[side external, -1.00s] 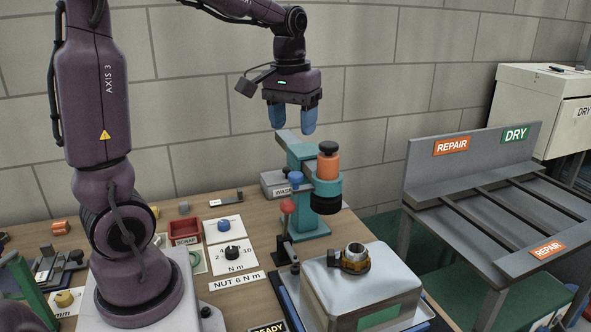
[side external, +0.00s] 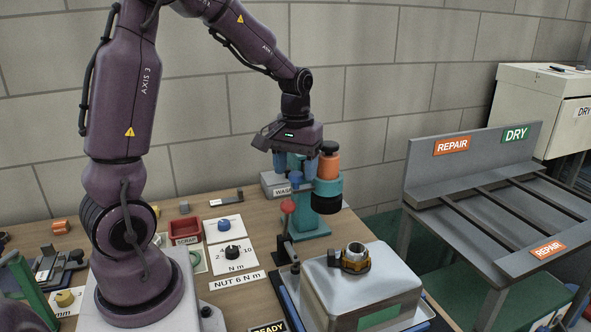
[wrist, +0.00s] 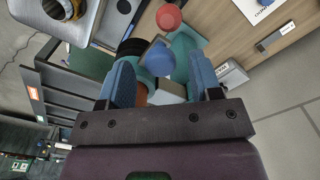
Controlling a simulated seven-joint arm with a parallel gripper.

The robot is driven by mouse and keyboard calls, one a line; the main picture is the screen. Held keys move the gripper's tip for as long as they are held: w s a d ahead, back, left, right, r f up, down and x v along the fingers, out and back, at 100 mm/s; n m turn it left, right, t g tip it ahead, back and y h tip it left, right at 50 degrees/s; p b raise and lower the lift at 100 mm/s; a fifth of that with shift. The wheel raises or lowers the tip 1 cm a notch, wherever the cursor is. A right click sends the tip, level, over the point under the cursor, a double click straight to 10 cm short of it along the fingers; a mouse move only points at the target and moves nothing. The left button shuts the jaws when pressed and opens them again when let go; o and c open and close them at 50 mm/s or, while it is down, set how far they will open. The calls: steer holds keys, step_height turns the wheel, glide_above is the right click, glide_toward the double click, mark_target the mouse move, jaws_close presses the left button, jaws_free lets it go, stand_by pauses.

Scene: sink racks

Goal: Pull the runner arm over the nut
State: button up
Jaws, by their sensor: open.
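The runner is a teal stand (side external: 310,226) with an arm carrying an orange and black head (side external: 327,162). A blue knob (side external: 296,178) is on the arm's near side. My gripper (side external: 297,170) is open over the arm, fingers pointing down. In the wrist view the blue knob (wrist: 160,60) shows between the open fingers; I cannot tell whether they touch it. The brass nut (side external: 354,262) sits around a metal fitting on the upturned sink (side external: 345,296), in front of and right of the stand. The runner head is behind the nut, not over it.
A red-topped lever (side external: 288,207) stands between the runner and the sink. A grey washer box (side external: 273,184) is behind. A red scrap tray (side external: 184,230) and dial cards (side external: 230,252) lie to the left. A grey repair rack (side external: 478,205) stands at right.

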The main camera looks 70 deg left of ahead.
steer(key=shift+f, duration=0.45)
steer(key=shift+c, duration=0.4)
jaws_close()
steer(key=d, duration=1.4)
steer(key=shift+d, duration=0.35)
steer(key=shift+r, duration=0.1)
steer(key=shift+o, duration=0.4)
jaws_free()
step_height(320, 180, up, 13)
